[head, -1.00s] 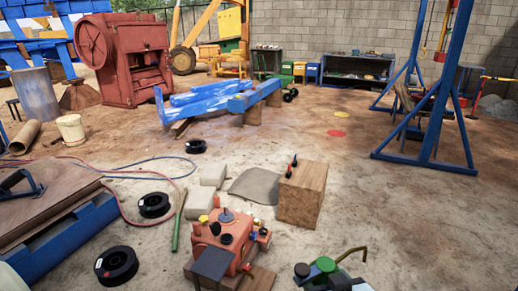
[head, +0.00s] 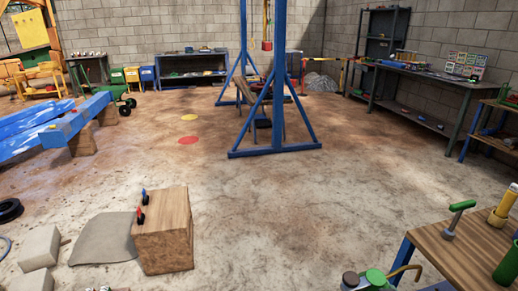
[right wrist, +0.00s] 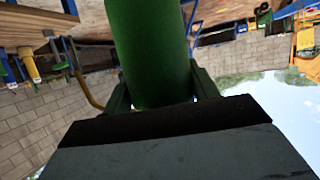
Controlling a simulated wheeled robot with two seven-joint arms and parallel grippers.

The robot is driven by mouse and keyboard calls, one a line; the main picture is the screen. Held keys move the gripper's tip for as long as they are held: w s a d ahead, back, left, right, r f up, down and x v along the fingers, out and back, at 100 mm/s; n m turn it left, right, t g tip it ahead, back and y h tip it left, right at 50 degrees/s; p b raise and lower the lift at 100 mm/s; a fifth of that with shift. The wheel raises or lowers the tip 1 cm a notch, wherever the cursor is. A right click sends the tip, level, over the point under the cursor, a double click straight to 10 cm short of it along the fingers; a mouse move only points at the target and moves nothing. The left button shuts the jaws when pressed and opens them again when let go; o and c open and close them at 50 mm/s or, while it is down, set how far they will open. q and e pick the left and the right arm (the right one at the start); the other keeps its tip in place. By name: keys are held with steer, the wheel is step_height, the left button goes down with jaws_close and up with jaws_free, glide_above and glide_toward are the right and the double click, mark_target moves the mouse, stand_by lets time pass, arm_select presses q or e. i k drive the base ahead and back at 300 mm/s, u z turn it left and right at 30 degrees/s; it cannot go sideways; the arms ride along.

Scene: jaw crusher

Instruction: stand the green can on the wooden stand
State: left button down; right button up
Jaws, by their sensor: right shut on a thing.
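The green can (right wrist: 150,45) fills the middle of the right wrist view, between the fingers of my right gripper (right wrist: 162,92), which is shut on it. In the head view the can's green top (head: 375,278) and bent brass spout (head: 405,271) show at the bottom edge; its lower part is out of frame. A wooden block (head: 164,248) stands on the ground left of the can, with small red-and-blue-handled items on top. A wood-topped table (head: 450,255) is at the lower right. I cannot tell which is the wooden stand.
The table carries a green-handled tool (head: 458,218), a yellow cylinder (head: 503,205) and a green bottle (head: 507,266). A blue frame (head: 276,100) stands beyond open sandy ground. Pale blocks (head: 40,247) and a grey sack (head: 104,238) lie left of the wooden block.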

mark_target(168, 209)
steer(key=z, duration=0.25)
steer(key=i, duration=1.8)
steer(key=u, duration=0.95)
steer(key=i, duration=1)
steer(key=u, duration=1.05)
